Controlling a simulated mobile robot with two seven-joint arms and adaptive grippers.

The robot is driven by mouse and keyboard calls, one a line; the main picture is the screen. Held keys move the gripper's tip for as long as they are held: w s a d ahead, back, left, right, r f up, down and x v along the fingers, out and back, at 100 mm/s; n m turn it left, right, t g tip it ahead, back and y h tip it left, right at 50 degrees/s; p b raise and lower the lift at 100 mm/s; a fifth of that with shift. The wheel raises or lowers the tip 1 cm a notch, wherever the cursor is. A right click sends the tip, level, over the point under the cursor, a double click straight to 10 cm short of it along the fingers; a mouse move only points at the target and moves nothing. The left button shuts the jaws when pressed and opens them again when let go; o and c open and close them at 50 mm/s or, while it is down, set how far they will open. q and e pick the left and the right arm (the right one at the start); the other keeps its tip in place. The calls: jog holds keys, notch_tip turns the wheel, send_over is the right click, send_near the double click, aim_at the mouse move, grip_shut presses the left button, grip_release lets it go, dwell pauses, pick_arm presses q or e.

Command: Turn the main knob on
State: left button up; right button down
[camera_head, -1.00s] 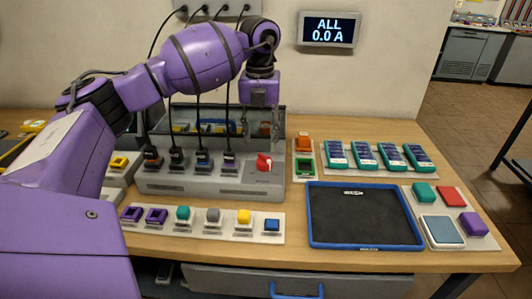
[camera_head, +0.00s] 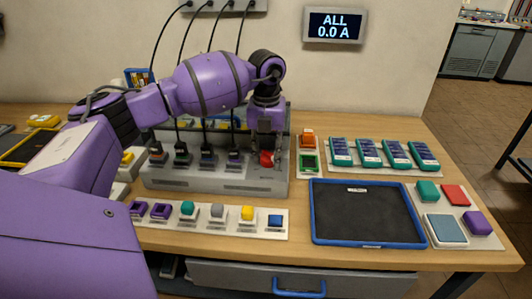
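The red main knob (camera_head: 267,158) sits at the right end of the grey charging unit (camera_head: 215,183) on the table. My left gripper (camera_head: 267,155) points down at the knob, its dark fingers at or around it. The fingers partly cover the knob. I cannot tell whether they touch it or have shut on it. The wall display (camera_head: 335,25) reads "ALL 0.0 A". My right gripper is not in view.
Several black plugs on cables stand in the unit, left of the knob. An orange and a green block (camera_head: 308,162) stand close on the right. A dark blue-rimmed tray (camera_head: 366,212) and a row of teal meters (camera_head: 382,154) lie further right. A strip of coloured blocks (camera_head: 210,222) lies in front.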

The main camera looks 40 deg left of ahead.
pick_arm(q)
jog(key=shift+a, duration=0.1)
jog(key=c, duration=0.5)
jog(key=shift+o, duration=0.2)
